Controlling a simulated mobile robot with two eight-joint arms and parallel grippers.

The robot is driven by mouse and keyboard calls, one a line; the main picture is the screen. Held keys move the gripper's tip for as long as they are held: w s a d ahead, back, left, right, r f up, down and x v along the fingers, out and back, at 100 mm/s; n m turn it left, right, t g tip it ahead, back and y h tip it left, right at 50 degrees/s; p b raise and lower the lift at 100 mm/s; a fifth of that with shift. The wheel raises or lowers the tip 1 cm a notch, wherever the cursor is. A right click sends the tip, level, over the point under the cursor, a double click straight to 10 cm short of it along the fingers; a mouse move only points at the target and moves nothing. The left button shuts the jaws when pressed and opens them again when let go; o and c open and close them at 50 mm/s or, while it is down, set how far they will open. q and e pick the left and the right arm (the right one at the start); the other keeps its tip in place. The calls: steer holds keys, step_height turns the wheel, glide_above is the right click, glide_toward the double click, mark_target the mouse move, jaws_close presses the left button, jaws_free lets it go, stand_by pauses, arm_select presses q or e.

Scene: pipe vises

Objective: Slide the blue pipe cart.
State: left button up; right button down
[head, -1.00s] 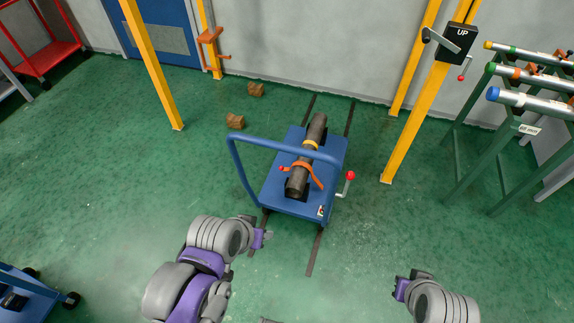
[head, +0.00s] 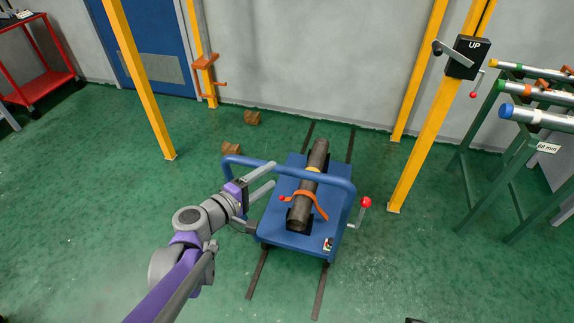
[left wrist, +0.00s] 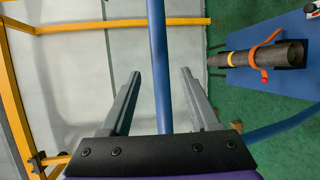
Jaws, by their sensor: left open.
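The blue pipe cart (head: 274,232) stands on dark floor rails, with a blue push handle (head: 318,176) across its near side. A dark pipe (head: 307,185) lies on it, held by an orange strap (head: 304,196). My left gripper (head: 268,182) is open at the left part of the handle. In the left wrist view, the handle bar (left wrist: 161,70) runs between the two open fingers (left wrist: 160,98), with gaps at both sides. The pipe and strap also show there at the right. My right gripper is not clearly visible; only a small dark bit shows at the bottom edge.
Two wooden chocks (head: 231,149) lie on the floor left of the rails (head: 320,292). Yellow posts (head: 424,130) stand on both sides. The right one carries a crank box marked UP (head: 468,57). A green pipe rack (head: 490,185) is at the right. Floor at left is clear.

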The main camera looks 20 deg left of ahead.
arm_select(q)
steer(key=b+x, duration=0.1)
steer(key=x, duration=0.7)
steer(key=shift+w, duration=0.2)
steer(key=shift+d+f, duration=0.15)
jaws_close()
stand_by(1.0)
